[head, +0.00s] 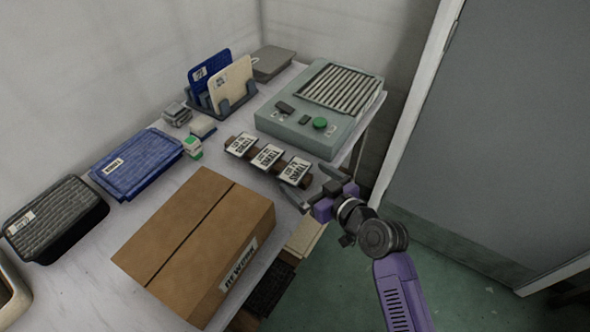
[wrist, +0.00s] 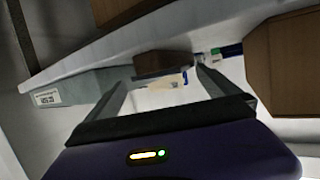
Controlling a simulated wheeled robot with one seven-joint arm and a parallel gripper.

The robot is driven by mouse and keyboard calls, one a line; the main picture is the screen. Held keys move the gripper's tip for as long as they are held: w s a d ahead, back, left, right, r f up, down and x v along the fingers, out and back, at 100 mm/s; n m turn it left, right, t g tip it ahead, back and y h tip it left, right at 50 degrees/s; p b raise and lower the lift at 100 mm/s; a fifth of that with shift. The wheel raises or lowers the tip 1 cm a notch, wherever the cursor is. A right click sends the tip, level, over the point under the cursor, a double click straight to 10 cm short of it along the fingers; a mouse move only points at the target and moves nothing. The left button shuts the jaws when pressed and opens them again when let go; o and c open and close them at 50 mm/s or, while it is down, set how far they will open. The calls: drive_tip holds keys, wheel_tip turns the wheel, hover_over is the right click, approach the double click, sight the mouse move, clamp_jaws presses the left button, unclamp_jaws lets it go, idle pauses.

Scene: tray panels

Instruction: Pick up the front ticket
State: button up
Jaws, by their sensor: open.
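Three white printed tickets stand in a row in a dark brown holder (head: 254,157) near the table's right edge. The nearest ticket (head: 294,171) is at the right end, with the middle ticket (head: 267,157) and far ticket (head: 242,145) behind it. My gripper (head: 306,180) is open, its fingers pointing at the nearest ticket, around or just short of it; I cannot tell which. In the wrist view, a pale ticket (wrist: 163,83) seen nearly edge-on shows between the open fingers (wrist: 160,85), with the brown holder (wrist: 163,63) beyond. Nothing appears gripped.
A grey-green machine (head: 320,110) with a green button stands behind the holder. A large cardboard box (head: 190,235) is at the front left. A grey door (head: 490,140) is at right.

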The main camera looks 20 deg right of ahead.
sight(297, 172)
drive_tip(key=shift+p+x, duration=0.4)
drive_tip(key=shift+x, duration=2.3)
drive_tip(key=shift+r, duration=0.1)
drive_tip(key=c, duration=0.9)
drive_tip(key=shift+c, duration=0.2)
